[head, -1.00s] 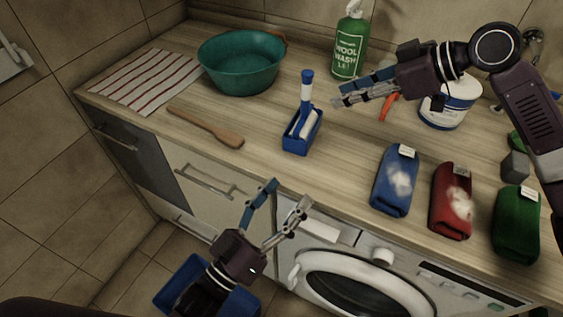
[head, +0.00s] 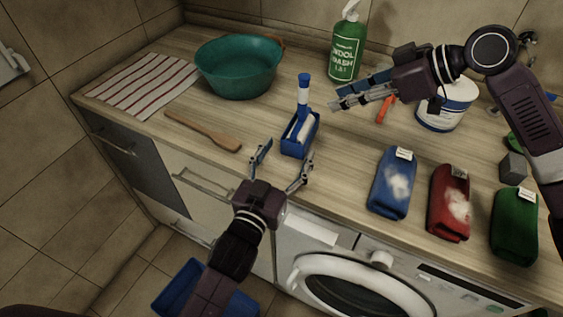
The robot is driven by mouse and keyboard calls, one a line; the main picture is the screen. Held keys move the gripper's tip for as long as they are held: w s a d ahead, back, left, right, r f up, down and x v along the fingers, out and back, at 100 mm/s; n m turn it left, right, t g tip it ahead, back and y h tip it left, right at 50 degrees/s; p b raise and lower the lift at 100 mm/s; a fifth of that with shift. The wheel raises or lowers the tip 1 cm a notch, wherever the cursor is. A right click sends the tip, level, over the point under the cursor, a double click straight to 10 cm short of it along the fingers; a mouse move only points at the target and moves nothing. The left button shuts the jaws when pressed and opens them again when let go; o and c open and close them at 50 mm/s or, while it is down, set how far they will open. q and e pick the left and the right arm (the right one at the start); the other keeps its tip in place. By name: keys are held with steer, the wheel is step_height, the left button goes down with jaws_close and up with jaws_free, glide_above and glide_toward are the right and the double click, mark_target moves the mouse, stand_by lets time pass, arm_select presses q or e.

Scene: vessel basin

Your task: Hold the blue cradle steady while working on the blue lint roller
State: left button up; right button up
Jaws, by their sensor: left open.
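The blue cradle (head: 291,149) stands on the worktop near its front edge. The lint roller (head: 304,82) stands in it, its blue and white handle upright and a white part low inside the cradle. My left gripper (head: 283,161) is open at the front of the cradle, one finger to its left and one near its front right. I cannot tell whether either finger touches it. My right gripper (head: 336,97) hovers to the right of the handle, fingers pointing left. Its fingers show nearly side-on, with nothing seen between them; how far they are parted is unclear.
Folded blue (head: 389,198), red (head: 437,219) and green (head: 514,237) cloths lie at right; white fluff marks the first two. A teal basin (head: 238,82), green bottle (head: 344,55), wooden paddle (head: 205,133), striped towel (head: 128,87) and white tub (head: 437,119) surround the cradle.

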mark_target(292, 145)
arm_select(q)
steer(key=shift+x, duration=1.7)
steer(key=shift+c, duration=0.6)
steer(key=c, duration=1.1)
arm_select(e)
steer(key=shift+o, duration=0.4)
